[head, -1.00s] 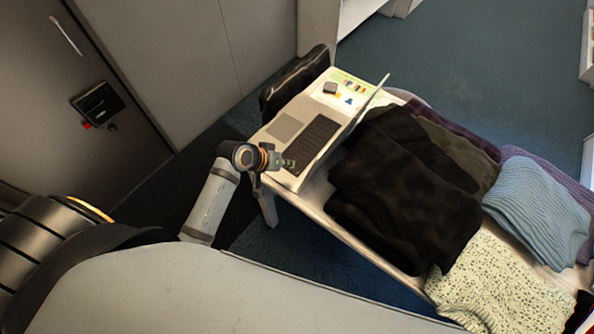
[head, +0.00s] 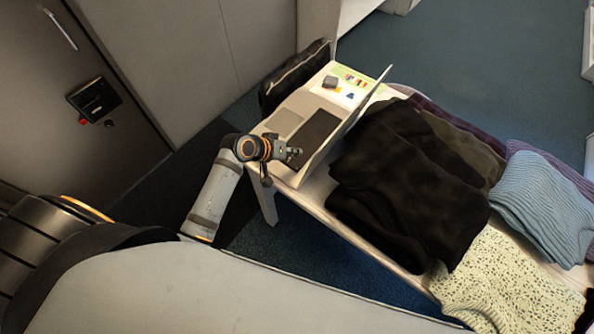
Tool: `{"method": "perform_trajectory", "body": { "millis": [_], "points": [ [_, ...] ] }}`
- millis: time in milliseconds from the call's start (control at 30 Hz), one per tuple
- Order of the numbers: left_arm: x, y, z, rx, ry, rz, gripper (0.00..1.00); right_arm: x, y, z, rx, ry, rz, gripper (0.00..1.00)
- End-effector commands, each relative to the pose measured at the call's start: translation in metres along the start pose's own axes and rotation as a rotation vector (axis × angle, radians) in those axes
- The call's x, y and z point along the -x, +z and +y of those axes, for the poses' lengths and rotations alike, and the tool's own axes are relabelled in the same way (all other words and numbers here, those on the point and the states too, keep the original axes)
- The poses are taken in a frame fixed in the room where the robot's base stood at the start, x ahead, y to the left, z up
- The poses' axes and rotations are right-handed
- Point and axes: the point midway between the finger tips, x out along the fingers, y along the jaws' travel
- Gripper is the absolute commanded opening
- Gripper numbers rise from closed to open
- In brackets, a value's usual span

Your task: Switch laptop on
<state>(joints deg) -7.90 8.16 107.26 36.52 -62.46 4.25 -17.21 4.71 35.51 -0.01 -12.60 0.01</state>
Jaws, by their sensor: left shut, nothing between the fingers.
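An open silver laptop (head: 286,124) sits at the left end of a light table, with its dark keyboard facing up and its thin screen raised on the right side. The screen is seen nearly edge-on, so its display is hidden. My left gripper (head: 296,153) is shut and empty at the near corner of the keyboard. Its fingertips overlap the laptop's near edge in the head view; I cannot tell whether they touch it. My right gripper is not in view.
Black folded clothing (head: 405,185) lies close to the right of the laptop. A blue knit garment (head: 541,203) and a speckled cream one (head: 500,280) lie farther right. A black bag (head: 293,77) stands at the table's far-left edge.

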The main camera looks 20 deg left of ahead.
Motion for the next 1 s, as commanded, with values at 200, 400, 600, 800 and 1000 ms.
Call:
{"method": "perform_trajectory", "body": {
  "millis": [200,400,600,800,1000],
  "points": [
    [-0.026,0.019,-0.019,-0.001,-0.001,0.000,0.00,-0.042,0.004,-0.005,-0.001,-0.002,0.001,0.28],
    [-0.040,0.029,-0.029,0.001,0.000,0.000,0.00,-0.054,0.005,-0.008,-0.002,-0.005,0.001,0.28],
    [-0.044,0.032,-0.032,-0.001,0.000,0.000,0.00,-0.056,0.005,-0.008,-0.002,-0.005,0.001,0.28],
    [-0.043,0.031,-0.031,0.000,0.000,0.000,0.00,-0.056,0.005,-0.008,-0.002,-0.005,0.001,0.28],
    [-0.043,0.031,-0.031,0.000,0.000,0.000,0.00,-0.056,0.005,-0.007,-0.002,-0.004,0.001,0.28]
  ]
}}
